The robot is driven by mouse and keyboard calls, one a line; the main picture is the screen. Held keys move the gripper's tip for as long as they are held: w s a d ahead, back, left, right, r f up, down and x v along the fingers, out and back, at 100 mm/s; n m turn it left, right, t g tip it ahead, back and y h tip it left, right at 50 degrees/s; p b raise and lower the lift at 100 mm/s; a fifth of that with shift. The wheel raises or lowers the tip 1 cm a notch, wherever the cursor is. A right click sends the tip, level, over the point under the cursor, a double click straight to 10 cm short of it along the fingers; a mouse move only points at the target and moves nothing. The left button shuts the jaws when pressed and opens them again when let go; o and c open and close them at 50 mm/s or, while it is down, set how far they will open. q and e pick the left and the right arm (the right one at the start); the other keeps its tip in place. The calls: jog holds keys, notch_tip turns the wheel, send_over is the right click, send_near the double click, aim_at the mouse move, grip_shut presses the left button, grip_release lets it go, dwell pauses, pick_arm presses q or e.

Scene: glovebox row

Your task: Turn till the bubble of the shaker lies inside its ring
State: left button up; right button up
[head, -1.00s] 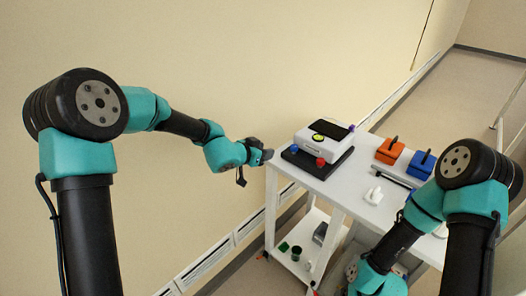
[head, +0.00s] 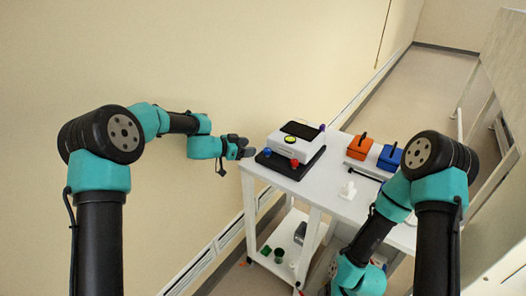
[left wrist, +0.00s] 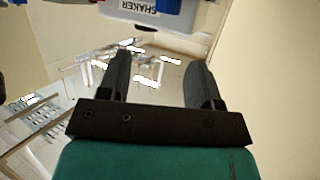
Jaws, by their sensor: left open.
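The shaker (head: 283,149) is a white box with a dark top panel, standing on a black base at the left end of the white table. A round yellow-green bubble level (head: 291,139) sits on its front; I cannot tell where the bubble lies in its ring. A red knob (head: 294,163), a blue knob (head: 267,152) and a purple knob (head: 322,127) sit at the base's corners. My left gripper (head: 248,147) is open and empty, left of the blue knob and apart from it. In the left wrist view the shaker's label (left wrist: 140,8) shows beyond the fingers. My right gripper is hidden.
An orange box (head: 360,146) and a blue box (head: 389,158) with handles stand right of the shaker. A small white item (head: 348,190) stands on the table before them. A lower shelf (head: 275,248) holds small containers. Wall runs behind.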

aim_at(265, 150)
pick_arm(q)
jog(key=shift+w+f+m+g, duration=0.6)
jog(key=shift+w+f+g, duration=0.35)
jog(key=shift+g, duration=0.05)
jog(key=shift+x, duration=3.75)
jog(key=c, duration=0.9)
